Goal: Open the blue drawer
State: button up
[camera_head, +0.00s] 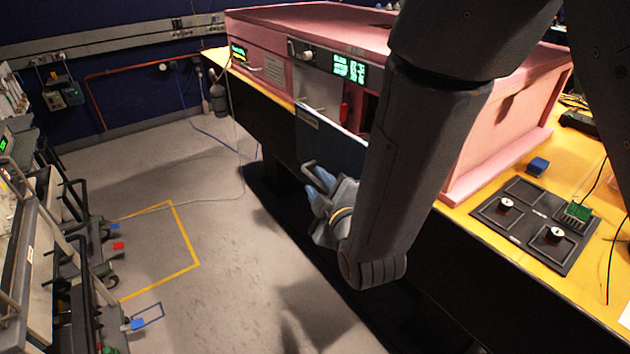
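The blue drawer (325,148) shows as a dark blue front panel with a pale top edge, below the instrument panel of the pink enclosure. A grey bar handle (311,168) is low on this front. The right part of the drawer is hidden behind my arm. I cannot tell for sure how far the drawer stands out. My gripper (314,192), with light blue fingertips, is just below the handle and very close to it. I cannot tell whether it touches the handle, or whether the fingers are apart.
The pink foam enclosure (510,120) stands on a yellow table (470,215). A black plate with knobs (530,224) and a small blue block (538,165) lie on the table's right. A rack of equipment (40,250) stands at the left. The floor (215,260) between is clear.

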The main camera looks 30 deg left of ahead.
jog(key=shift+b+v, duration=0.4)
jog(key=shift+v, duration=1.95)
